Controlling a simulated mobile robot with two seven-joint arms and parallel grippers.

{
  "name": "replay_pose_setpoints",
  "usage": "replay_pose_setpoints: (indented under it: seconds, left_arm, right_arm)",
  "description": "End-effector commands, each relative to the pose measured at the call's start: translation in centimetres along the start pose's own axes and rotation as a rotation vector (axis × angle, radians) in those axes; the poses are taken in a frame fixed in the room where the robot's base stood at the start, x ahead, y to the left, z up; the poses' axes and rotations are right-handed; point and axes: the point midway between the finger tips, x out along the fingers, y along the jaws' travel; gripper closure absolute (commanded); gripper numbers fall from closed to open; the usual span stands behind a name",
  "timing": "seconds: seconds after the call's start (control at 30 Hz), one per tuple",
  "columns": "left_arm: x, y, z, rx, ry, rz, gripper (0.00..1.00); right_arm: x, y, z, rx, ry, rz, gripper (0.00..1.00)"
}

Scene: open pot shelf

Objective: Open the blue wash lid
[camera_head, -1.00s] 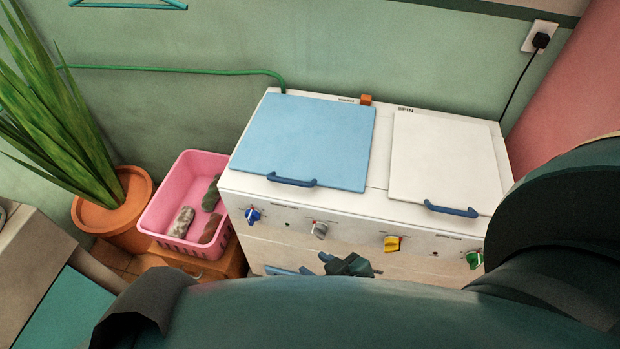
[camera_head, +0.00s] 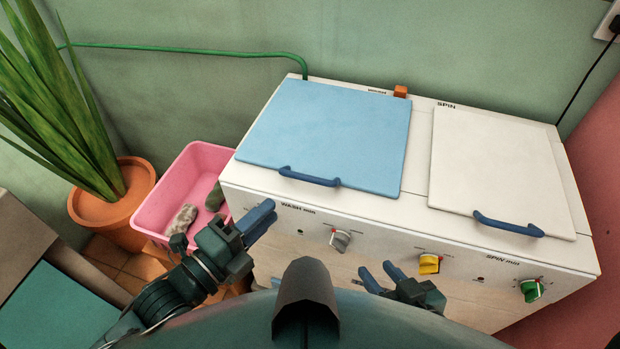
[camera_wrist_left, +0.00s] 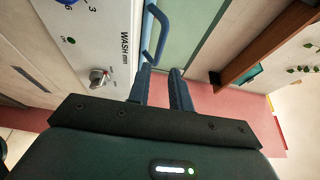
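The blue wash lid (camera_head: 335,135) lies shut and flat on the left half of the white washing machine (camera_head: 365,225). Its dark blue handle (camera_head: 309,177) runs along the front edge and also shows in the left wrist view (camera_wrist_left: 157,32), just beyond the fingertips. My left gripper (camera_head: 262,218) is in front of the machine's front left, below and left of the handle, not touching it. In the left wrist view its fingers (camera_wrist_left: 162,72) stand apart with nothing between them. My right gripper (camera_head: 381,272) is low before the machine's front, fingers apart and empty.
The white spin lid (camera_head: 498,165) with its own blue handle (camera_head: 508,225) lies shut on the right. Several knobs, such as the yellow one (camera_head: 429,264), stick out of the front. A pink basket (camera_head: 170,190) and a potted plant (camera_head: 118,215) stand left.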

Motion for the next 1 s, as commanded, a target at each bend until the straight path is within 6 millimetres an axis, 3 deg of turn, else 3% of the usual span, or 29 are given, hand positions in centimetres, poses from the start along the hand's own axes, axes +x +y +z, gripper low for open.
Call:
replay_pose_setpoints:
  seconds: [0.3,0.5,0.7,1.0]
  left_arm:
    - [6.8,-0.2,0.0,-0.002,0.000,-0.004,0.79]
    - [9.8,0.0,0.0,-0.001,0.000,-0.001,0.79]
    - [11.1,0.0,0.0,-0.001,0.001,0.002,0.79]
    - [11.2,0.0,0.0,-0.001,0.001,0.002,0.82]
  right_arm:
    - [0.0,0.0,0.0,-0.001,0.000,0.001,0.64]
    - [0.1,0.1,0.1,-0.002,0.001,0.002,0.64]
    - [0.1,0.1,0.0,-0.003,0.003,0.003,0.64]
    - [0.0,0.1,0.0,-0.003,0.005,0.003,0.64]
